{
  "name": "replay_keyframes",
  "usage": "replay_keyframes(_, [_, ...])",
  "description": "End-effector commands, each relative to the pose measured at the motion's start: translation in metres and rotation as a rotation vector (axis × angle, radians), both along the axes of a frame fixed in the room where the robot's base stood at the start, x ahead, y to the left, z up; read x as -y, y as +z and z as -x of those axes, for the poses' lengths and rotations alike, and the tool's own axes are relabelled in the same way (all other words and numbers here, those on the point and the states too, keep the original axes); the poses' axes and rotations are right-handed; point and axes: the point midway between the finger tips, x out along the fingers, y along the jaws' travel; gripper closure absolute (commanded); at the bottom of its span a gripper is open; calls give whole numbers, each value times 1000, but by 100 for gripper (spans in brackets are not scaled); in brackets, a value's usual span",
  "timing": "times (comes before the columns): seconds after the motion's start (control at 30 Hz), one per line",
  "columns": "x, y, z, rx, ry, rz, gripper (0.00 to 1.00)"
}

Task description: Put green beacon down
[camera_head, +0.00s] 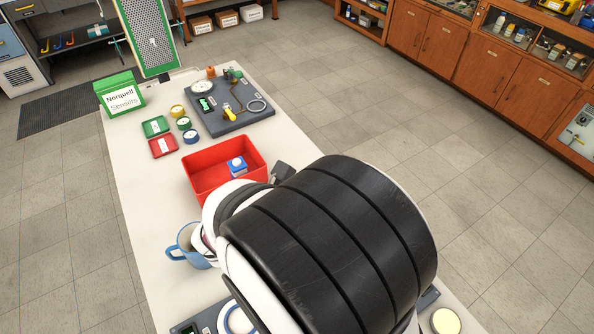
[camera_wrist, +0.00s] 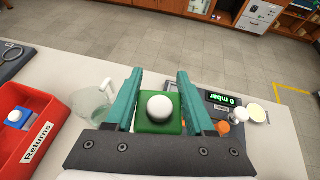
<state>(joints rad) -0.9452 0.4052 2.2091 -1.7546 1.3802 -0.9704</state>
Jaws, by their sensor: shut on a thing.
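The green beacon (camera_wrist: 160,118) is a green square block with a white dome on top. My gripper (camera_wrist: 160,100) is shut on it, with one teal finger on each side, in the wrist view. The beacon appears upright. I cannot tell whether its underside touches anything. In the head view my own arm hides the beacon and the fingertips.
A red bin (camera_head: 201,161) marked Returns holds a blue beacon (camera_head: 237,167). It also shows in the wrist view (camera_wrist: 34,152). A display device (camera_wrist: 221,99) reads 0 mbar. A gauge panel (camera_head: 230,122) lies farther back.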

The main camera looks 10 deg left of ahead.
Motion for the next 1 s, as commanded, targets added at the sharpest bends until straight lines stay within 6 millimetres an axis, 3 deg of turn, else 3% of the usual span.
replay_keyframes(0.07, [-1,12,-2,2,1,-3,100])
replay_keyframes(0.37, [-24,8,-65,-1,121,1,100])
replay_keyframes(0.6, [-40,11,-152,0,293,3,100])
replay_keyframes(0.8, [-31,13,-226,1,450,8,100])
replay_keyframes(1.0, [-11,11,-269,0,551,9,100])
